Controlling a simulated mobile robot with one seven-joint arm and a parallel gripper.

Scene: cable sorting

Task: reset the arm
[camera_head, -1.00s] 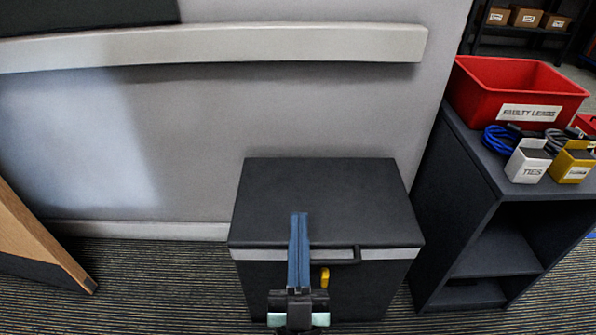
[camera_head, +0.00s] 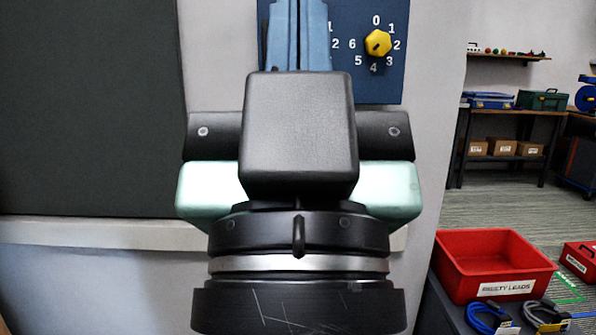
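My gripper (camera_head: 299,25) fills the middle of the head view, seen from behind and pointing up the picture. Its two blue fingers lie side by side with no clear gap, so it looks shut, and I see nothing between them. The black and pale green gripper body and the wrist (camera_head: 298,300) hide much of the wall behind.
A blue panel with a yellow dial (camera_head: 378,43) is on the wall behind the fingers. A dark board (camera_head: 85,110) hangs left above a pale rail (camera_head: 95,232). A red bin (camera_head: 490,262) and cables (camera_head: 492,318) sit lower right. Shelves (camera_head: 520,112) stand farther back.

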